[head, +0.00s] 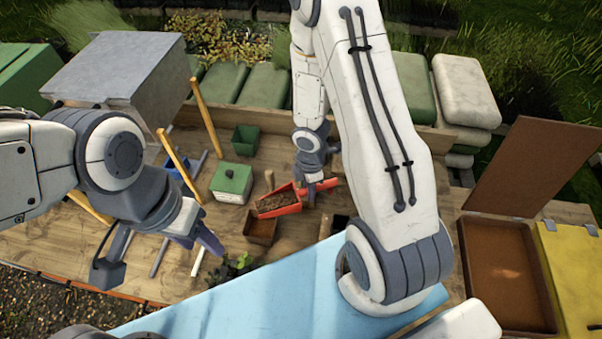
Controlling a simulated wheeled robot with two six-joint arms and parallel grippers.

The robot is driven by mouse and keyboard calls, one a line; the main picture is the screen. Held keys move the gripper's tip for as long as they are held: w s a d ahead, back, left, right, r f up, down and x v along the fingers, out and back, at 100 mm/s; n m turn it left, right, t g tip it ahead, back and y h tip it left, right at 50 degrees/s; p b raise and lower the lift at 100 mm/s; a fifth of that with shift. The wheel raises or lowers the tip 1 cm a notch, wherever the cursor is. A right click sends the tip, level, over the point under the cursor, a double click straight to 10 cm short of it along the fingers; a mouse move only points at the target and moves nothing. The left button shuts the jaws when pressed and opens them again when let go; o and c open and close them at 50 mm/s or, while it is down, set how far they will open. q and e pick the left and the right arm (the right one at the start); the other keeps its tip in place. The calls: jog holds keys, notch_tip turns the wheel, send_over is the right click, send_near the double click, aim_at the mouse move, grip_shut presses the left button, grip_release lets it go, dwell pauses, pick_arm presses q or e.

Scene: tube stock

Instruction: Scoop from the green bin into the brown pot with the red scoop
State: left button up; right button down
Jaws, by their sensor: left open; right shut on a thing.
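The red scoop (281,210) is near the middle of the head view, with brown loose material in its tray. My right gripper (313,190) is shut on its red handle, at the scoop's right end. The brown pot (261,239) is just below the scoop in the picture. The scoop hides part of its far side, and I cannot tell whether they touch. The small green bin (245,144) stands further back; its contents are too small to make out. My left gripper (208,241) is open and empty, to the left of the pot.
A white box with a green lid (232,180) stands between the bin and the scoop. Wooden posts (203,117) and a blue container (177,165) are to the left. A light blue surface (265,305) lies in front; an open brown case (507,275) is at right.

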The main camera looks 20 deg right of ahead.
aim_at(300, 191)
jog(key=f+h+b, duration=0.1)
jog(key=f+b, duration=0.1)
jog(key=b, duration=0.2)
jog(key=shift+a+b, duration=0.2)
jog(key=shift+b, duration=0.2)
jog(key=shift+f, duration=0.1)
jog(key=shift+f+h+b, duration=0.3)
jog(key=shift+f+b, duration=0.05)
jog(key=shift+b, duration=0.65)
jog(key=shift+a+r+h+b, duration=0.25)
jog(key=shift+r+h+b, duration=0.15)
jog(key=shift+r, duration=0.2)
jog(key=shift+a+r+h, duration=0.35)
jog(key=shift+r+h, duration=0.25)
jog(key=shift+r, duration=0.1)
jog(key=shift+w+a+r+h, duration=0.1)
jog(key=shift+a+r+h, duration=0.55)
jog(key=shift+r+h, duration=0.2)
